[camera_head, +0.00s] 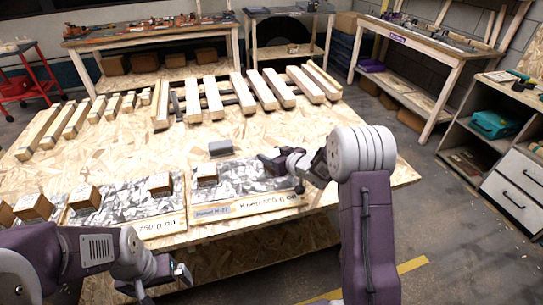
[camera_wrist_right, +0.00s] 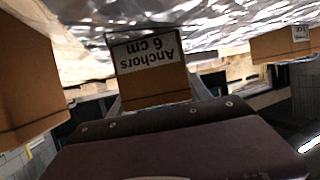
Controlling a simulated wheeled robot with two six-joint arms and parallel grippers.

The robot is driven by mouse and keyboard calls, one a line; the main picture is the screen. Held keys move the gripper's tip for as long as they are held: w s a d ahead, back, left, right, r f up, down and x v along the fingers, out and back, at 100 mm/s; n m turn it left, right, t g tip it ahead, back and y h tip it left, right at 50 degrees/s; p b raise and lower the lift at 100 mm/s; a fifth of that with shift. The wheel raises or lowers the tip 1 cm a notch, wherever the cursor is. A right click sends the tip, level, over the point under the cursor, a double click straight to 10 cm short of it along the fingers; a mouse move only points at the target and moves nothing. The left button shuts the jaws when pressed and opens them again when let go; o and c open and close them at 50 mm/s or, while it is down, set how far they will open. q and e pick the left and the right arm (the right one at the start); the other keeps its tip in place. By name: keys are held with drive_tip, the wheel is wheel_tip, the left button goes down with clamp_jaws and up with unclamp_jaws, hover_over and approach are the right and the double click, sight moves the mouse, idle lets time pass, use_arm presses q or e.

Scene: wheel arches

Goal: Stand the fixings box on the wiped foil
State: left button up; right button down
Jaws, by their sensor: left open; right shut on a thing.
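In the right wrist view, which is upside down, a brown box (camera_wrist_right: 150,82) labelled "Anchors 6 cm" sits between the fingers of my right gripper (camera_wrist_right: 158,100), shut on it. The foil (camera_wrist_right: 200,20) shows close to this box; I cannot tell whether they touch. In the head view my right gripper (camera_head: 272,162) is over the right end of the foil strip (camera_head: 240,180), and the held box cannot be made out there. My left gripper (camera_head: 165,279) is open and empty, low in front of the table's near edge.
A grey block (camera_head: 220,147) lies behind the foil. Bare board (camera_head: 300,125) lies between.

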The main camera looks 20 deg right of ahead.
drive_tip(key=shift+r, duration=0.1)
drive_tip(key=shift+c, duration=2.4)
unclamp_jaws()
drive_tip(key=shift+f, duration=0.2)
drive_tip(key=shift+r, duration=0.1)
drive_tip(key=shift+s+r, duration=0.1)
drive_tip(key=shift+r, duration=0.1)
drive_tip(key=p+v, duration=0.1)
drive_tip(key=v, duration=1.1)
drive_tip(key=shift+f+p, duration=0.15)
drive_tip(key=shift+p, duration=0.25)
